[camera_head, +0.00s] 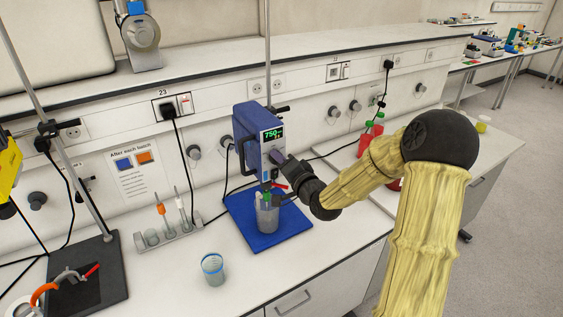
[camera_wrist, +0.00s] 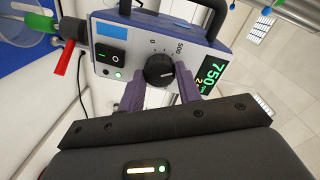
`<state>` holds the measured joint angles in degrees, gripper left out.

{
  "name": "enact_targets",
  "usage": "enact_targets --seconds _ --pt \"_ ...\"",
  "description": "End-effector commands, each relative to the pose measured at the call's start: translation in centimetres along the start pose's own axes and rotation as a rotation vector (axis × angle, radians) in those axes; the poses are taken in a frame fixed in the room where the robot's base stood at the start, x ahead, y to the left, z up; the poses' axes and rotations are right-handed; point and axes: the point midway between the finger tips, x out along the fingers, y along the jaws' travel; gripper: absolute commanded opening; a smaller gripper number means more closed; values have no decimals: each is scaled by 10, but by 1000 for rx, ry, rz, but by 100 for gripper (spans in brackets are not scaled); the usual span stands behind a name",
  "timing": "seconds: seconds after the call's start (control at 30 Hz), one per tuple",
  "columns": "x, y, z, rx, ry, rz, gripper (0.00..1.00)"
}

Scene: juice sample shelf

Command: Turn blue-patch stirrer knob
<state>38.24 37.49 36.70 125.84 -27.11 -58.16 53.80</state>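The blue-grey stirrer (camera_head: 258,140) stands at the back of the bench, with a lit display (camera_head: 273,134) that reads 750. In the wrist view its front panel carries a blue patch (camera_wrist: 120,30), a black rocker switch (camera_wrist: 110,54), a green light and a round black knob (camera_wrist: 159,71). The scale by the knob shows 0 and 500. My gripper (camera_wrist: 161,82) has its purple fingers on both sides of the knob, apparently against it. In the head view my gripper (camera_head: 282,160) reaches the stirrer's front from the right and hides the knob.
A beaker (camera_head: 267,216) stands on the stirrer's blue base (camera_head: 297,220). Another beaker (camera_head: 213,268) stands in front on the bench. A probe rack (camera_head: 170,238) is to the left, beneath a notice with blue and orange squares (camera_head: 137,170). A red-liquid bottle (camera_head: 369,136) stands behind my arm.

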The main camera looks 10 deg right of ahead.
Motion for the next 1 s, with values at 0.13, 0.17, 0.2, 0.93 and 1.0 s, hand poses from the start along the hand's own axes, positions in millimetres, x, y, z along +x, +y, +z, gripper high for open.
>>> enact_targets --seconds 0.13,0.17,0.2,0.93,1.0 --pt "0 0 -1 -1 3 0 56" --pt "0 0 -1 -1 3 0 56" --pt "0 0 -1 -1 2 0 56" --pt "-79 3 -1 -6 4 3 56" --pt "-93 3 0 -4 4 4 56"
